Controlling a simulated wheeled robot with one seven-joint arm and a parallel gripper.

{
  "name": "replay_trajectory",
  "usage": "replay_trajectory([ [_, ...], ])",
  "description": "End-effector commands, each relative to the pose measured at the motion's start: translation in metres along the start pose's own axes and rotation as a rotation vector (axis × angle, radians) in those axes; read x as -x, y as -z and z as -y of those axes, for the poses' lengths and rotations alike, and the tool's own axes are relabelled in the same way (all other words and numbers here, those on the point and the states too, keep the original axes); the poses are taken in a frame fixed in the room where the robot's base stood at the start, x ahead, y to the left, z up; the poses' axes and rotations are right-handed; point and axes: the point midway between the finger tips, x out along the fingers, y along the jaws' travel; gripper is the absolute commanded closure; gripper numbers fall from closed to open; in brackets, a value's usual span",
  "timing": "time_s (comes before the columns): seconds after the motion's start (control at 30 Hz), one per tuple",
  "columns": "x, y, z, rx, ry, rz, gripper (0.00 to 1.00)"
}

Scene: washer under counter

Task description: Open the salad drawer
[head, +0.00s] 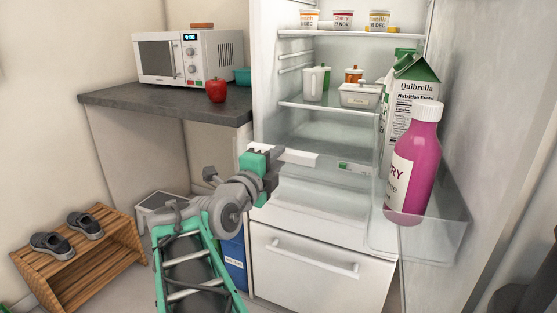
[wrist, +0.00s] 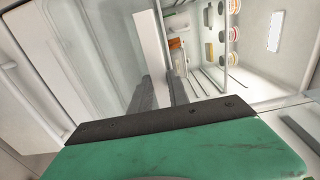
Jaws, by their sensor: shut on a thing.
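The salad drawer (head: 325,196) is the pale, see-through bin low inside the open fridge, above the white bottom drawer. A white strip (head: 298,157) runs along the upper left of its front and reaches my gripper (head: 274,160). In the wrist view my two dark fingers (wrist: 162,90) are closed on this white strip (wrist: 149,45), which runs up between them. I take the strip as the salad drawer's front edge or handle. My green gripper body hides the drawer's left end. How far the drawer is out is hard to tell.
The fridge door stands open at right; its clear bin (head: 440,238) holds a pink bottle (head: 416,165) and a carton (head: 405,95). A bottom drawer (head: 310,265) with a bar handle lies below. The counter (head: 165,97) and a shoe rack (head: 95,265) are at left.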

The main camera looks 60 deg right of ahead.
Motion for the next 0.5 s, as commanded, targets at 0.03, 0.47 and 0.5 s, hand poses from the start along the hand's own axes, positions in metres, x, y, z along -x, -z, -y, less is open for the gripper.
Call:
replay_trajectory([
  [0.03,-0.0004,0.0001,-0.009,0.009,-0.016,-0.002,1.0],
  [0.47,-0.0004,0.0002,-0.0043,0.004,-0.008,-0.001,0.6],
  [0.5,-0.0004,0.0002,-0.0039,0.003,-0.008,-0.001,0.6],
])
